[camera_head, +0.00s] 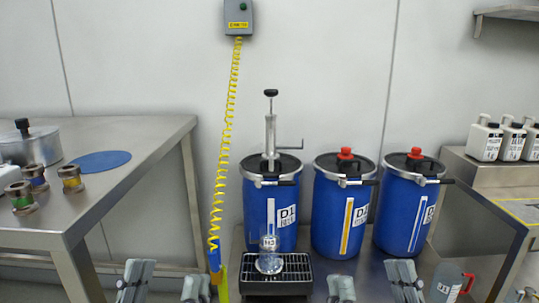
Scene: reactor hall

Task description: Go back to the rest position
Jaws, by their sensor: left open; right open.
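My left gripper (166,283) shows at the bottom edge, its two grey fingers spread apart with nothing between them. My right gripper (372,283) shows at the bottom edge further right, also with its fingers apart and empty. Both are in front of the low metal surface with the drums, on either side of a black grated tray (276,285). Most of both arms is out of view below.
A clear flask (269,262) stands on the tray. Behind are three blue drums (330,215), the left one with a hand pump (270,135). A coiled yellow cable (224,140) hangs left. Steel tables (150,140) flank both sides.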

